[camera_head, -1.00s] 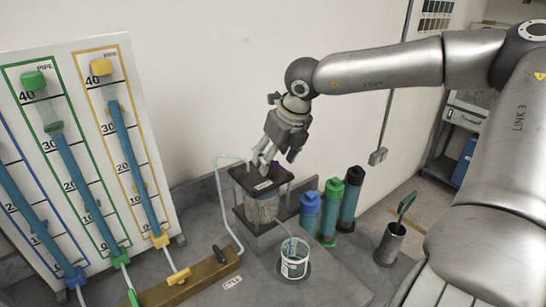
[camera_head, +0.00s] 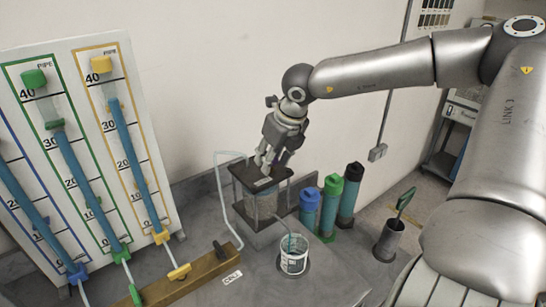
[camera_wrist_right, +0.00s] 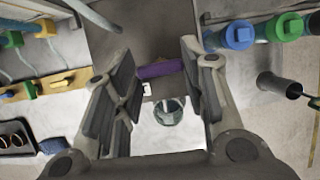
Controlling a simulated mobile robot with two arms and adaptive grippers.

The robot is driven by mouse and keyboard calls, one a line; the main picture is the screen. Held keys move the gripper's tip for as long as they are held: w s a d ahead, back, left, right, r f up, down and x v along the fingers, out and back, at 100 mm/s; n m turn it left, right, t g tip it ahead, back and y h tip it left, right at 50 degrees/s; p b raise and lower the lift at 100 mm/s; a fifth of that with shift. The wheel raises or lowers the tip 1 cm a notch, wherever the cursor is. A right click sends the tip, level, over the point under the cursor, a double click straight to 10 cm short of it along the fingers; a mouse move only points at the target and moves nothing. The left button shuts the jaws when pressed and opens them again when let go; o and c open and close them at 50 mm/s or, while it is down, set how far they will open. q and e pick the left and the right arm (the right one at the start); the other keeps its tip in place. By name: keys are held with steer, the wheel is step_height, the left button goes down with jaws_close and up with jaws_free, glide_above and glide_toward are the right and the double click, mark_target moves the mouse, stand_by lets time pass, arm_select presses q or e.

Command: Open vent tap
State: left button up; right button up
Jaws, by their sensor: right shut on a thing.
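The cell (camera_head: 264,212) is a clear cylinder in a dark frame with a dark top plate (camera_head: 248,176). My right gripper (camera_head: 269,166) is at this plate, pointing down. In the right wrist view a purple bar-shaped handle (camera_wrist_right: 160,70), apparently the vent tap, lies across the space between the fingers of my right gripper (camera_wrist_right: 160,72). The gripper is shut on this handle, though the fingers look far apart from this angle. The fingers hide most of the tap in the head view. My left gripper is not in view.
A white bucket (camera_head: 294,265) stands in front of the cell. Blue (camera_head: 309,213), green (camera_head: 328,215) and black-capped (camera_head: 350,200) cylinders stand to its right, with a dark cup (camera_head: 389,243) beyond. A pipe board (camera_head: 150,140) and a wooden manifold (camera_head: 195,277) are at left.

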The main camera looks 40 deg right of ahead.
steer(key=n+y+b, duration=0.1)
steer(key=n, duration=0.2)
steer(key=shift+d+f+b, duration=0.1)
steer(key=shift+d+b, duration=0.05)
steer(key=shift+b, duration=0.2)
steer(key=n+y, duration=0.1)
steer(key=n, duration=0.2)
steer(key=shift+d+n+y+b, duration=0.15)
steer(key=shift+n+y+b, duration=0.15)
steer(key=shift+b, duration=0.05)
steer(key=n+g, duration=0.1)
steer(key=n, duration=0.1)
steer(key=n+y+b, duration=0.1)
steer(key=n, duration=0.2)
steer(key=shift+w+d+n+g, duration=0.2)
steer(key=shift+n+g, duration=0.1)
steer(key=shift+g, duration=0.1)
steer(key=n+g, duration=0.1)
steer(key=n, duration=0.1)
steer(key=n+g+y+b, duration=0.1)
steer(key=n, duration=0.2)
steer(key=shift+w+n, duration=0.2)
steer(key=shift+n, duration=0.1)
steer(key=o, duration=1)
